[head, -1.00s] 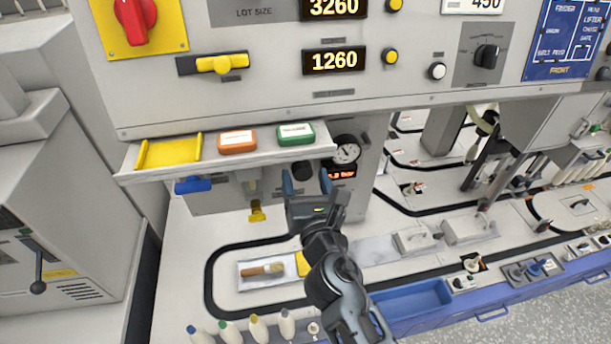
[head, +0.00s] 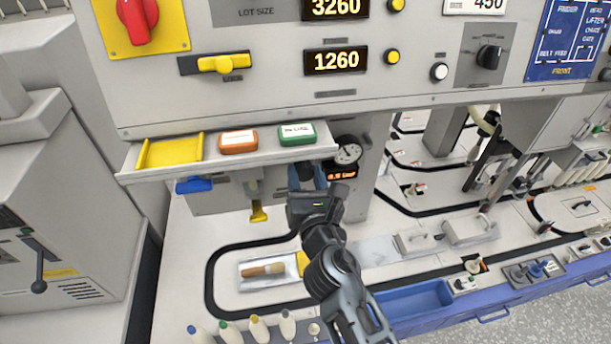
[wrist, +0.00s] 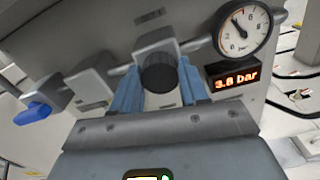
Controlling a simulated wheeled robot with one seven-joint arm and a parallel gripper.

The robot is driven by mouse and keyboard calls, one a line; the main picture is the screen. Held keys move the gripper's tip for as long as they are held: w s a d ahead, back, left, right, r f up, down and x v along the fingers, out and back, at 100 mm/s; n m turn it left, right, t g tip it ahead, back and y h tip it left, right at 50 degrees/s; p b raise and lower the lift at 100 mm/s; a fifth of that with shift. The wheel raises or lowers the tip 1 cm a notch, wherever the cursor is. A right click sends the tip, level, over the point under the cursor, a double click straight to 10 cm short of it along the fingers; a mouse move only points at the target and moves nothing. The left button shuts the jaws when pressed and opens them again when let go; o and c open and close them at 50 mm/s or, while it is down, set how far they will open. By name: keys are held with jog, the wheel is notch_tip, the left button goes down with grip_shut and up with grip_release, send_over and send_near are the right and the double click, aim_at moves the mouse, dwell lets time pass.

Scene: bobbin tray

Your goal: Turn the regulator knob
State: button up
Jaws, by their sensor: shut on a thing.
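The regulator knob is a dark, ribbed round knob (wrist: 159,73) on a pale block under the shelf of the machine panel. In the wrist view it sits between the two blue fingers of my gripper (wrist: 158,84), which is shut on it. In the head view my gripper (head: 307,176) reaches up under the shelf edge, and its fingers and the shelf largely hide the knob. A round white gauge (wrist: 243,30) is right of the knob, also seen in the head view (head: 347,151). Below it an orange readout (wrist: 234,76) shows 3.8 bar.
The shelf (head: 222,164) with orange and green blocks juts out just above my gripper. A blue lever (head: 194,185) and a yellow lever (head: 258,212) are to the left. A tray with a wooden-handled tool (head: 266,271) lies below.

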jog(key=shift+m, duration=0.5)
jog(key=shift+c, duration=0.3)
jog(key=m+b, duration=0.1)
jog(key=m, duration=0.2)
jog(key=shift+f, duration=0.1)
jog(key=m+b, duration=0.1)
jog(key=m, duration=0.2)
jog(key=shift+m, duration=0.3)
jog(key=m+b, duration=0.2)
jog(key=m, duration=0.2)
jog(key=shift+d+m, duration=0.1)
jog(key=shift+m, duration=0.2)
jog(key=m+b, duration=0.2)
jog(key=m, duration=0.1)
jog(key=shift+f+m, duration=0.15)
jog(key=shift+m, duration=0.15)
jog(key=m+b, duration=0.3)
jog(key=m, duration=0.1)
jog(key=shift+f, duration=0.1)
jog(key=m+b, duration=0.3)
jog(key=m, duration=0.2)
jog(key=shift+m, duration=0.5)
